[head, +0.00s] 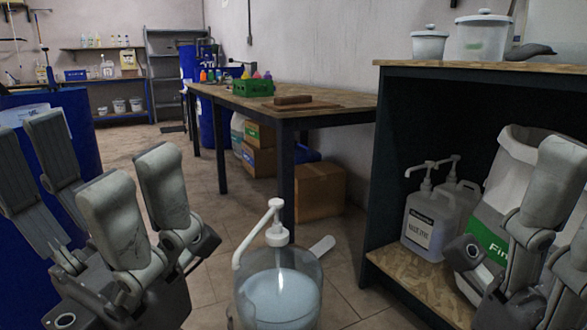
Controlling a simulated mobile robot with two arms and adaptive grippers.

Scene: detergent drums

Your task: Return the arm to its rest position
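My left gripper (88,185) is raised at the lower left, in front of a blue drum (85,135). Its fingers stand apart with nothing between them. My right gripper (558,215) is at the right edge, partly cut off by the frame. Its finger overlaps a white container with a green label (490,235) in the shelf unit. I cannot tell whether it touches the container or how far its fingers are apart.
A clear pump container (280,295) stands at the bottom centre, between the grippers. Pump jugs (430,222) stand in the dark shelf unit (400,130) at right. A wooden table (335,98) is behind, with cardboard boxes (318,190) beneath. Some central floor is clear.

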